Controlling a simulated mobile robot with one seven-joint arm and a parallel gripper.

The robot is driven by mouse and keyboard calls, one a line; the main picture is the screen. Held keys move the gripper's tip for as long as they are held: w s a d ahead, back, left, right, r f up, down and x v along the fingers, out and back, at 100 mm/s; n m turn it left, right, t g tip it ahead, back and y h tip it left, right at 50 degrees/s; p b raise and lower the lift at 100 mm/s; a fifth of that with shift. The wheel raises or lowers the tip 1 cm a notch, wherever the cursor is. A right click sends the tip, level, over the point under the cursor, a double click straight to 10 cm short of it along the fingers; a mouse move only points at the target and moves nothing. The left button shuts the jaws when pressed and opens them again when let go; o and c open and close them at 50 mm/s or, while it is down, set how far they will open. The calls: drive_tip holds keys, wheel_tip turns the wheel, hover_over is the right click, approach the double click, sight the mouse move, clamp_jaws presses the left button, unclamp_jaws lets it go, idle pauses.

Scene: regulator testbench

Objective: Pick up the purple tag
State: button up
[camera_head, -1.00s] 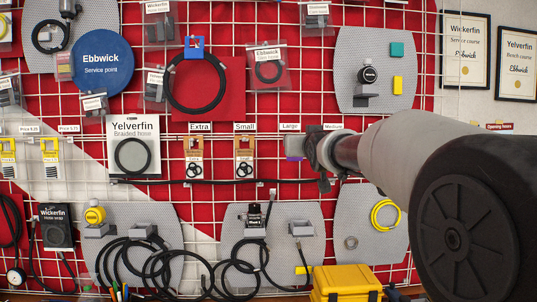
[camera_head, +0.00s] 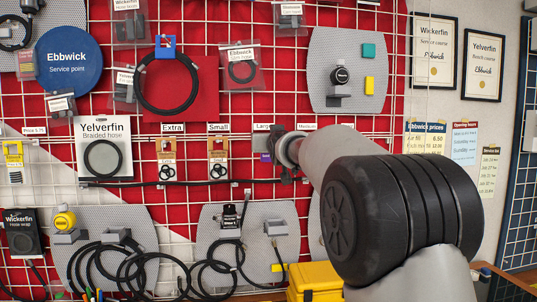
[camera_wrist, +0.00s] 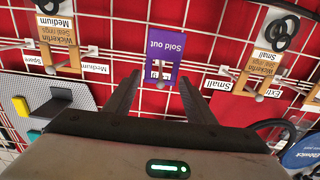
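The purple tag (camera_wrist: 166,44) reads "Sold out", upside down in the wrist view, and hangs on the wire grid by a small hook at its hole. In the head view only a small purple part of the tag (camera_head: 265,157) shows, beside my dark gripper (camera_head: 280,165), which hides the rest. In the wrist view my gripper (camera_wrist: 160,95) is open and empty. Its two fingers point at the grid, one on each side of the tag's hole end. The tag lies beyond the fingertips, and I see no contact.
Packets of seal rings (camera_wrist: 265,65) hang on hooks to both sides of the tag, with price labels such as "Small" (camera_wrist: 217,85) near the fingers. A grey perforated panel (camera_wrist: 35,95) with blocks is at the left. A black hose (camera_head: 150,183) runs along the grid.

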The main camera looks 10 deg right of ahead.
drive_tip(key=c, duration=0.7)
drive_tip(key=shift+c, duration=0.2)
drive_tip(key=shift+r, duration=0.4)
drive_tip(key=s+b, duration=0.4)
drive_tip(key=s, duration=1.4)
drive_tip(key=shift+r, duration=0.35)
